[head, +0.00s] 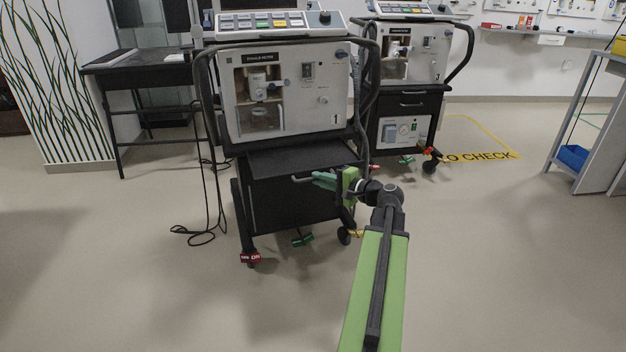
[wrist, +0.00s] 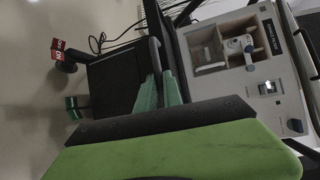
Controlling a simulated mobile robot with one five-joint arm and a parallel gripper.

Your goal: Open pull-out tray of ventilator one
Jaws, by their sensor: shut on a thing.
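Ventilator one (head: 285,90), a pale unit marked "1" on a black wheeled cart, stands in front of me. Its black pull-out tray (head: 290,160) sticks out below the unit, with its flat top showing. A grey bar handle (head: 302,179) is at the tray's front edge. My gripper (head: 322,180), with green fingers, is shut on this handle near its right part. In the wrist view, the green fingers (wrist: 158,92) close around the grey handle (wrist: 155,55), beside the dark tray. The exact contact is partly hidden by the fingers.
A second ventilator (head: 412,55) stands behind right. A black side table (head: 150,65) is at the left, with loose cables (head: 200,235) on the floor. Red and green tagged casters (head: 250,257) are at the cart's base. The floor in front is clear.

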